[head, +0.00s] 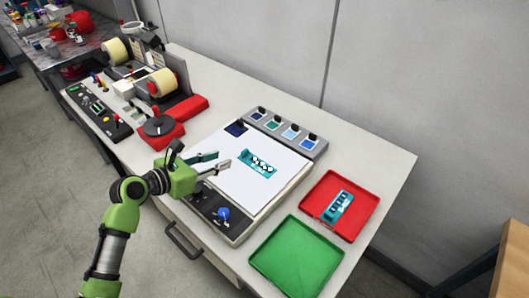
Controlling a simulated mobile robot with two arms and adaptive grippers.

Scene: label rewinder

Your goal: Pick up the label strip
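A teal label strip (257,164) with white and dark marks lies on the white top of a flat device (236,188) on the bench. A second teal strip (340,206) lies in the red tray (367,220). I cannot tell which of the two the task names. My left gripper (223,158) is over the left part of the white top, just left of the first strip. Its fingers are apart with nothing between them, and it does not appear to touch the strip. My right gripper is not in view.
An empty green tray (298,258) sits at the bench's front right. A grey panel with several blue and green squares (283,133) stands behind the white top. The label rewinder (150,90), with cream rolls and red parts, is at the back left. The bench's right end (385,165) is clear.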

